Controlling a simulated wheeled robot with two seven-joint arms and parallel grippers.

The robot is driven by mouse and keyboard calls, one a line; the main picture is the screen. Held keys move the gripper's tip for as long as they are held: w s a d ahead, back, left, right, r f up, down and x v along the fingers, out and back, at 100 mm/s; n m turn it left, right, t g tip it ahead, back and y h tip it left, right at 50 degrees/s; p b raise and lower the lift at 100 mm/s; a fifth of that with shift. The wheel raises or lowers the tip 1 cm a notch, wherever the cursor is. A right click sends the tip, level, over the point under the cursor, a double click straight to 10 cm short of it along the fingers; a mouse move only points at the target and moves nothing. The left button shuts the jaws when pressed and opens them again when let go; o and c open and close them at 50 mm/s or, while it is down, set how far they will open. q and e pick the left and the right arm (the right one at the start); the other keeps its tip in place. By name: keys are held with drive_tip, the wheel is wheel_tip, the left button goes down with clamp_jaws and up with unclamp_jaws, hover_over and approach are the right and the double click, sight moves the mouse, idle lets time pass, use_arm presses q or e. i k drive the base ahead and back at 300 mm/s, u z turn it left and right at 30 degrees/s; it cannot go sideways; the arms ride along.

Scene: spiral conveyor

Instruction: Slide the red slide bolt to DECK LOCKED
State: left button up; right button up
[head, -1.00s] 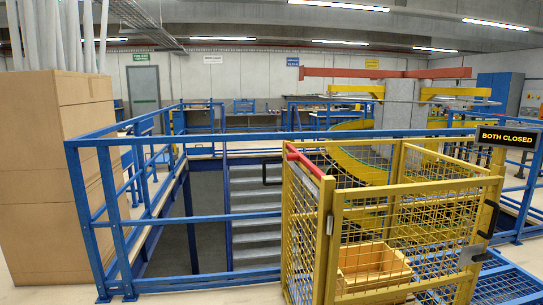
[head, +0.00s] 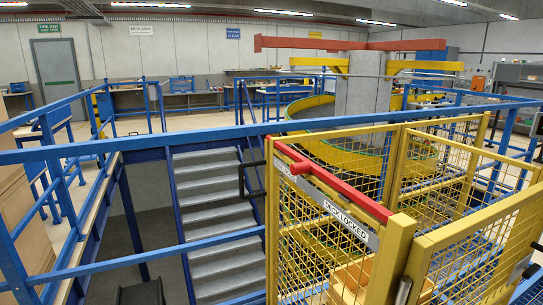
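The red slide bolt (head: 345,195) is a long red bar along the top of the yellow mesh cage's left side, with a short red stub (head: 300,167) near its far end. A pale label plate (head: 345,220) reading DECK LOCKED is fixed just below the bar, towards its near end. Any lettering at the plate's far end is too small to read. Neither of my grippers is in view, and nothing is touching the bolt.
The yellow mesh cage (head: 400,235) fills the right foreground. Blue railings (head: 130,150) cross in front of a grey stairwell (head: 210,215). A black handle (head: 243,181) sticks out left of the cage. The yellow spiral conveyor (head: 335,150) stands behind.

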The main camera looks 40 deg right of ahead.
sight(304, 165)
drive_tip(key=z, duration=0.95)
drive_tip(key=i, duration=1.15)
drive_tip(key=z, duration=1.25)
